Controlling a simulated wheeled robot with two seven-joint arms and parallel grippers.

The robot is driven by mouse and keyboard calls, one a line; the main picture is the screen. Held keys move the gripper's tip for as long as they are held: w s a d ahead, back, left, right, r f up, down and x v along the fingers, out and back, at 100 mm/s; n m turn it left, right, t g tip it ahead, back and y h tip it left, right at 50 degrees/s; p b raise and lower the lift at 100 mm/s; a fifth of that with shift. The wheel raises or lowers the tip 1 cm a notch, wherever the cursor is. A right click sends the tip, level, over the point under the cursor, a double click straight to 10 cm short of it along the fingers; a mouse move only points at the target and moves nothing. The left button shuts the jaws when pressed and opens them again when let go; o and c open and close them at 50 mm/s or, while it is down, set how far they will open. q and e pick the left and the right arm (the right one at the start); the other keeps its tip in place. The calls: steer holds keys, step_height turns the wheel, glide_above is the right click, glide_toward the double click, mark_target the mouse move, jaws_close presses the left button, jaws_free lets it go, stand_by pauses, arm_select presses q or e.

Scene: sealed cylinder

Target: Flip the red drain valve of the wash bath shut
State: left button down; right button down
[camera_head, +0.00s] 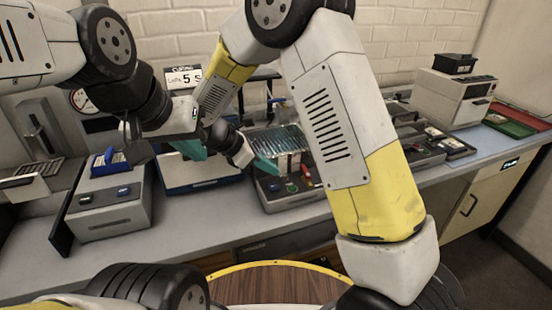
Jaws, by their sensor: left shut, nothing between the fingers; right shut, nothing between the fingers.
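The wash bath (292,203) is a grey unit on the bench in the middle of the view, with a clear ribbed basin behind its front panel. A small red lever (306,171), which looks like the drain valve, sits on its front right part; I cannot tell its exact position. My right gripper (266,165) has teal fingers, is shut and empty, and reaches over the left part of the bath, left of the red lever and apart from it. My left gripper (190,150) is shut and empty above the blue-and-white tray unit, further left.
A grey unit with a blue rack (108,163) stands at left. The blue-and-white unit (200,182) is beside the bath. More dark devices (425,147) and a white box machine (452,97) stand at right. My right arm crosses the view's middle. Bare bench shows along the front edge.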

arm_select(q)
steer(key=shift+d, duration=0.25)
arm_select(e)
steer(key=v, duration=0.8)
steer(key=shift+w+r, duration=0.15)
steer(key=shift+w, duration=0.2)
